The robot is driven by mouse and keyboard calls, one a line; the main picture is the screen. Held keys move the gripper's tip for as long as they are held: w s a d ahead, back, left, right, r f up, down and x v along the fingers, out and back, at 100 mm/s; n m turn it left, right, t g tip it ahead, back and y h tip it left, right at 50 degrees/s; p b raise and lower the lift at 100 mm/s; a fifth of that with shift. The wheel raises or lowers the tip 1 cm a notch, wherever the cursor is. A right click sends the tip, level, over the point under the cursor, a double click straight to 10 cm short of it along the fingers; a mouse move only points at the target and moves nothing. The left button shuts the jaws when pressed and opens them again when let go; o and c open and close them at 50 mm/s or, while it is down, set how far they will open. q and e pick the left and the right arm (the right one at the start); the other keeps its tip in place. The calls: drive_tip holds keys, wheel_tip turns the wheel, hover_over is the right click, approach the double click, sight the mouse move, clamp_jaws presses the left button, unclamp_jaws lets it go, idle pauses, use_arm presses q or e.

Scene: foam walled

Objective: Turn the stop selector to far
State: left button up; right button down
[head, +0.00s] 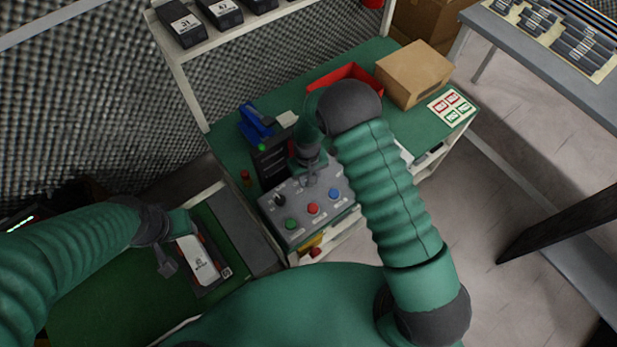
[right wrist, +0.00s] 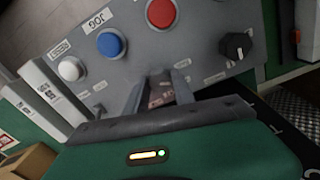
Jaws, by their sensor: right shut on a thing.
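The grey control panel (head: 327,208) sits at the front edge of the green bench, with green, red and blue buttons along its near side. My right gripper (head: 311,178) reaches down to the panel's far side. In the right wrist view its jaws (right wrist: 160,92) are shut on what I take to be the stop selector. That selector is mostly hidden by the jaws, and I cannot read its setting. Another black knob (right wrist: 236,46) stands apart from the jaws, near the red button (right wrist: 161,13). My left gripper (head: 175,250) is beside a white-labelled pack; its opening is unclear.
The white-labelled pack (head: 198,262) lies on a green surface at lower left. A blue tool (head: 256,123), a red bin (head: 345,75) and a cardboard box (head: 414,74) stand on the bench behind the panel. A shelf of black boxes (head: 182,26) rises at the back.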

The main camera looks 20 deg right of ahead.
drive_tip(key=shift+w+n, duration=0.15)
drive_tip(key=shift+n, duration=2.15)
drive_tip(key=c, duration=1.1)
unclamp_jaws()
drive_tip(key=shift+o, duration=0.2)
wheel_tip(320, 180, up, 17)
drive_tip(key=shift+a, duration=0.2)
drive_tip(key=shift+f, duration=0.1)
